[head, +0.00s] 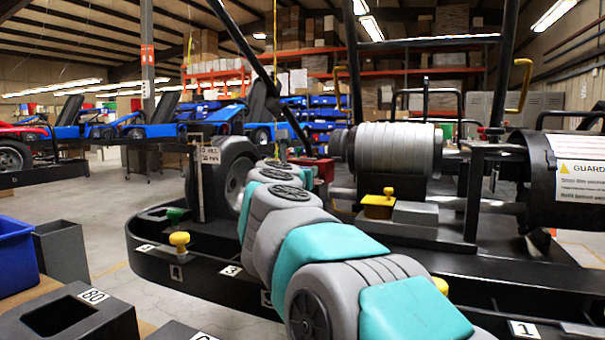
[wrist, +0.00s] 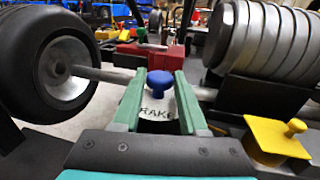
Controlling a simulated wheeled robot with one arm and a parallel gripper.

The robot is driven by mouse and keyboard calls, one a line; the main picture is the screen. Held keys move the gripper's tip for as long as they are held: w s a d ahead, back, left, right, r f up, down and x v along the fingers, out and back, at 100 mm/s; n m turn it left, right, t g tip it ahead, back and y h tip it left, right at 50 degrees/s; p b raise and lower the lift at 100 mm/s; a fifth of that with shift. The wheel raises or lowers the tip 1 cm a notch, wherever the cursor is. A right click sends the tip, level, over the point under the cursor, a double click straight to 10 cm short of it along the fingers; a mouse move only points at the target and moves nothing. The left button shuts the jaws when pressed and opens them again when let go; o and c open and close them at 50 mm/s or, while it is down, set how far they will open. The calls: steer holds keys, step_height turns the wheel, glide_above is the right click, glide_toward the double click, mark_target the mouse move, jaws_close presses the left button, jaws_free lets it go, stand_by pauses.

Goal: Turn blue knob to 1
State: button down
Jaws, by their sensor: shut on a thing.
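The blue knob (wrist: 157,86) shows in the wrist view, on a pale plate with dark lettering that reads "RAKE", its start covered. My gripper (wrist: 162,75) has its two green fingers on either side of the knob, shut on it. The plate (wrist: 160,106) lies between and below the fingers. Any pointer or number "1" by the knob cannot be made out. In the head view my arm stretches forward over the kart stand and hides the knob.
A wheel (wrist: 60,65) stands left of my gripper, and a grey ribbed roller (wrist: 265,40) stands right. A yellow knob block (wrist: 275,139) is at the lower right. A red block (wrist: 138,55) lies beyond. A black frame rail (head: 200,277) runs beneath my arm.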

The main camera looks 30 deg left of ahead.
steer(key=shift+w+d+n+g+y, duration=0.15)
steer(key=shift+n+g+y, duration=0.25)
steer(key=shift+n+y, duration=0.5)
steer(key=shift+f+n+g+y, duration=0.1)
steer(key=shift+n+g+y, duration=0.2)
steer(key=shift+y, duration=0.6)
steer(key=c, duration=0.5)
jaws_free()
steer(key=b+v, duration=0.2)
steer(key=v, duration=0.6)
